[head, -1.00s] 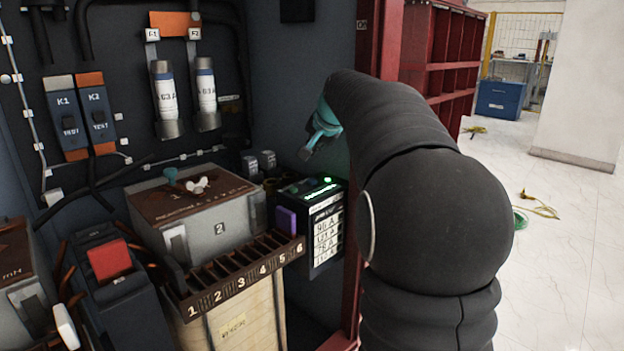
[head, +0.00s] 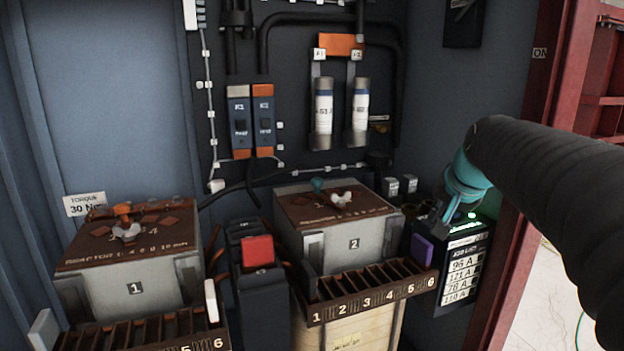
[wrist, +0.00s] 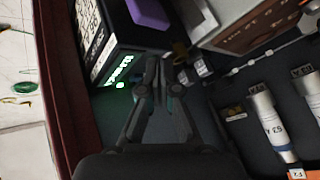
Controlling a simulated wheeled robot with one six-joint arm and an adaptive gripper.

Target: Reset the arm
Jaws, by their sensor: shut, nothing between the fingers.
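My arm (head: 560,190), black with a teal wrist section, reaches in from the right in the head view. Its end is over the black display box (head: 466,258) at the right of the cabinet; the fingers are hidden there. In the wrist view my gripper (wrist: 160,65) is shut and empty.
Box 1 (head: 135,290) and box 2 (head: 353,245) stand left of my arm, with numbered slotted racks in front. A red switch (head: 257,251) sits between them. Two white fuses (head: 323,110) are on the back wall. A red frame (head: 520,190) borders the right side.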

